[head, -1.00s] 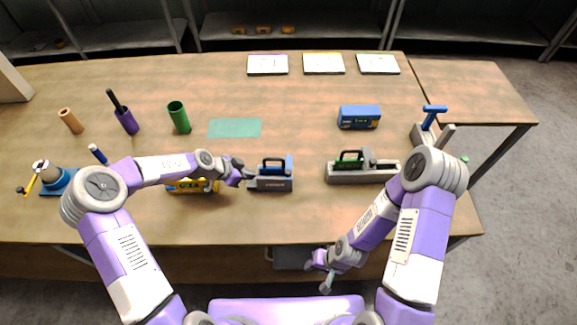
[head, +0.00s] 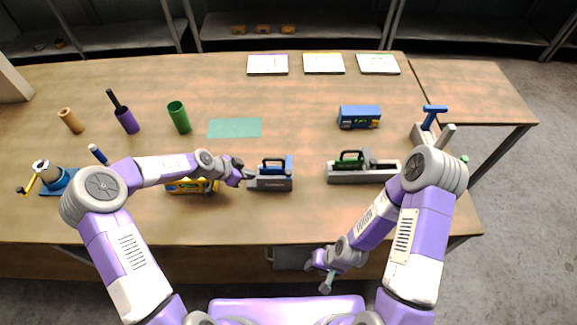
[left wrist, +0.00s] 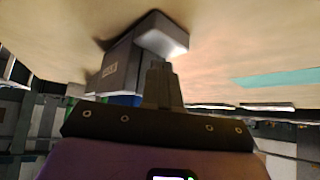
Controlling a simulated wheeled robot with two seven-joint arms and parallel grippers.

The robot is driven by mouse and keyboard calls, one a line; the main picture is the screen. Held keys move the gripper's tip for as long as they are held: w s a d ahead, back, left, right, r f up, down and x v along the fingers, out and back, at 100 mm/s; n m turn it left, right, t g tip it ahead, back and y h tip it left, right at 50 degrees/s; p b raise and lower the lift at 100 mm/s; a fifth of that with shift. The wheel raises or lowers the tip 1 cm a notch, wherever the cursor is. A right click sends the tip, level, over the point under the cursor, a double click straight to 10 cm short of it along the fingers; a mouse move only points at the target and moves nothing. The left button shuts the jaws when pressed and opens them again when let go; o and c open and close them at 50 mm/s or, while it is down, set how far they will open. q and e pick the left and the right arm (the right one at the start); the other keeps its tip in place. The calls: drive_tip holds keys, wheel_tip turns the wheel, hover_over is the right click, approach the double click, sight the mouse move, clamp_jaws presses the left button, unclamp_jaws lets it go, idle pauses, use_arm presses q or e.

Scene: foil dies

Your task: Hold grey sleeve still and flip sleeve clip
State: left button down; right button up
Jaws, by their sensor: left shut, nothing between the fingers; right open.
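A grey block-like body (head: 270,184) with a black loop handle and a blue part on top lies near the table's front middle; I take it for the grey sleeve. I cannot make out its clip clearly. My left gripper (head: 249,176) is at its left end, shut and empty. The left wrist view shows the shut fingers (left wrist: 160,84) close to the labelled grey body (left wrist: 116,72); whether they touch it I cannot tell. My right gripper (head: 326,284) is open and empty, low in front of the table edge.
A longer grey holder with a green part (head: 362,174) stands to the right. A yellow box (head: 190,187) lies partly under my left arm. A blue box (head: 360,117), a teal mat (head: 234,128) and a green cup (head: 179,118) are behind. The table (head: 290,220) is clear in front.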

use_arm(q)
drive_tip(key=shift+f+b, duration=0.6)
drive_tip(key=shift+f, duration=0.05)
use_arm(e)
drive_tip(key=shift+f, duration=0.65)
use_arm(q)
drive_tip(key=shift+s+f+b, duration=0.1)
drive_tip(key=shift+b, duration=0.2)
use_arm(e)
drive_tip(key=shift+f, duration=0.3)
idle(2.0)
drive_tip(key=shift+s+a, duration=0.1)
